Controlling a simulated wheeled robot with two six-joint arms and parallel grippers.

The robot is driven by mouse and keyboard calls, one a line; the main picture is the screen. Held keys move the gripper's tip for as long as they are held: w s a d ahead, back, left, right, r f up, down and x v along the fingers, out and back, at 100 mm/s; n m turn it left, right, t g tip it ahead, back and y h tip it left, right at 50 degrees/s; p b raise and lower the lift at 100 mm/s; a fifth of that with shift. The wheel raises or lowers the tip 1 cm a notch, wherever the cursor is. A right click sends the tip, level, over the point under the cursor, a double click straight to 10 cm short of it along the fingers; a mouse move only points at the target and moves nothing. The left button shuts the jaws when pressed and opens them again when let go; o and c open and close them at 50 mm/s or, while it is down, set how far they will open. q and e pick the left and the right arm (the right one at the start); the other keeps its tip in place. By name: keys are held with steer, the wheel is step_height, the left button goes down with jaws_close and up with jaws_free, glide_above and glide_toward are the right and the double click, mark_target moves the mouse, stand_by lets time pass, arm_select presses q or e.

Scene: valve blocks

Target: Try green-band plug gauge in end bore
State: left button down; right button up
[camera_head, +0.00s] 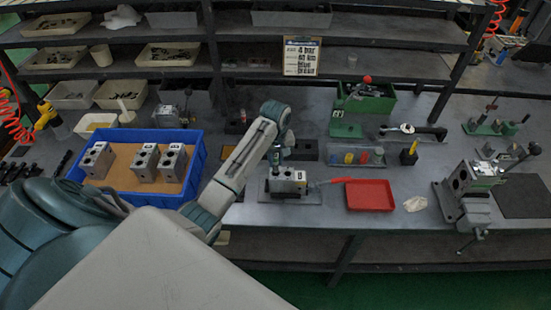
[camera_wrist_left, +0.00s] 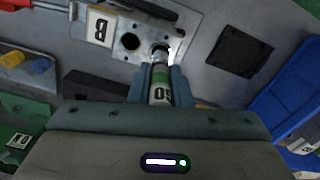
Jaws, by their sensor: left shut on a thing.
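My left gripper (camera_head: 274,158) reaches down over a grey metal valve block (camera_head: 287,182) on the bench. In the left wrist view its fingers (camera_wrist_left: 161,85) are shut on the green-band plug gauge (camera_wrist_left: 160,92), a light cylinder with a green ring and dark lettering. The gauge's far end meets a bore in the valve block (camera_wrist_left: 185,22), the one right of another open dark bore. I cannot tell how deep the tip sits. A white label with a "B" (camera_wrist_left: 100,27) is beside the bores. My right gripper is not in view.
A blue crate (camera_head: 196,163) with three valve blocks stands left of the arm. A holder with coloured pieces (camera_head: 357,155) is behind. A vise-like fixture (camera_head: 465,185) stands far right.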

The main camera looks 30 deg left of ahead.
mark_target(275, 166)
arm_select(q)
steer(key=shift+f, duration=1.9)
stand_by(0.7)
steer(key=shift+r, duration=0.15)
stand_by(1.0)
steer(key=shift+r, duration=3.5)
steer(key=shift+f, duration=0.1)
